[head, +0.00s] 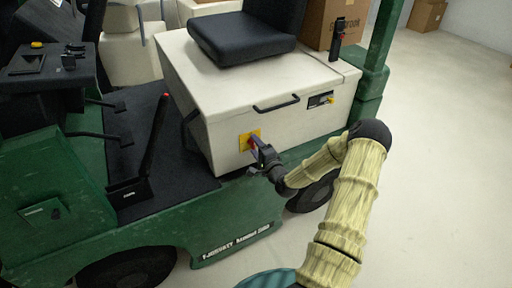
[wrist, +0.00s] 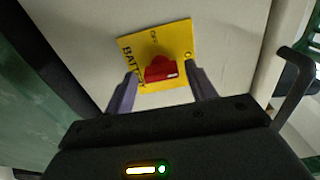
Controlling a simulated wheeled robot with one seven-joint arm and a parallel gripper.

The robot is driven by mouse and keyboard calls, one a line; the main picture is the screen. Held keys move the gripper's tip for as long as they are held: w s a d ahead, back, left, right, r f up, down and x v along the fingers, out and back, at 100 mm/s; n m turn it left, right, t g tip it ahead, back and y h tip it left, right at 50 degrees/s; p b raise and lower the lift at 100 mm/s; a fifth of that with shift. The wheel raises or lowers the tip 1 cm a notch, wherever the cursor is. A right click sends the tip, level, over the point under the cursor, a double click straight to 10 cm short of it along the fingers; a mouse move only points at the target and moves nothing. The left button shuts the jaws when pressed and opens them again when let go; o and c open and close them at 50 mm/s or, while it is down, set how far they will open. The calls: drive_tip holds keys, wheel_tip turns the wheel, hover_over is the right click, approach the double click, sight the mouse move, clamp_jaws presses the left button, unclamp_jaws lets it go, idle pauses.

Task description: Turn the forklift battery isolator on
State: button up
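The battery isolator is a red knob (wrist: 161,69) on a yellow square plate (wrist: 183,38). The plate carries "OFF" and "BATT…" lettering and also shows in the head view (head: 243,142), on the white side of the forklift's seat box (head: 210,80). My gripper (wrist: 161,88) is open, with one finger on each side of the knob and the tips at about its lower edge in the wrist view. I cannot tell whether the fingers touch it. In the head view my gripper (head: 257,146) is right in front of the plate and partly hides the knob.
A black handle (head: 276,104) is on the seat box's lid edge, with a small dark panel (head: 320,99) to its right. A lever with a red tip (head: 154,140) stands in the footwell on the left. The floor (head: 440,150) on the right is clear.

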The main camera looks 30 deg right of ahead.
idle(0.3)
drive_tip(key=s, duration=1.7)
drive_tip(key=shift+s+d, duration=0.2)
drive_tip(key=shift+d, duration=0.1)
